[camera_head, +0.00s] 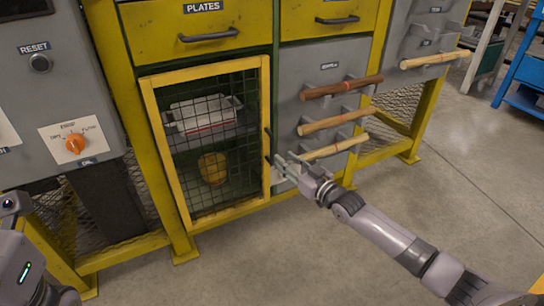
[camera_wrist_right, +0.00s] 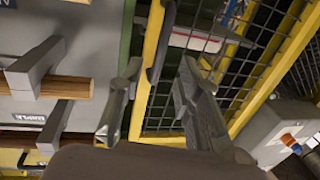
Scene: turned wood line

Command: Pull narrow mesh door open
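The narrow mesh door (camera_head: 154,108) has a yellow frame with dark wire mesh and looks closed in the head view. Its dark upright handle (camera_head: 268,145) is on the right side of the frame. My right gripper (camera_head: 277,168) is at the lower part of this handle. In the right wrist view, its two fingers (camera_wrist_right: 158,102) are spread apart, with the dark handle (camera_wrist_right: 160,45) running down towards the gap between them. I cannot tell whether either finger touches it. Part of my left arm shows at the lower left, but its gripper is outside the picture.
Behind the mesh are a white tray (camera_head: 203,115) and a yellow object (camera_head: 213,168). Wooden spindles (camera_head: 342,87) stick out on brackets to the right of the door. A yellow drawer (camera_head: 195,27) marked PLATES is above. Open concrete floor (camera_head: 440,180) lies in front.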

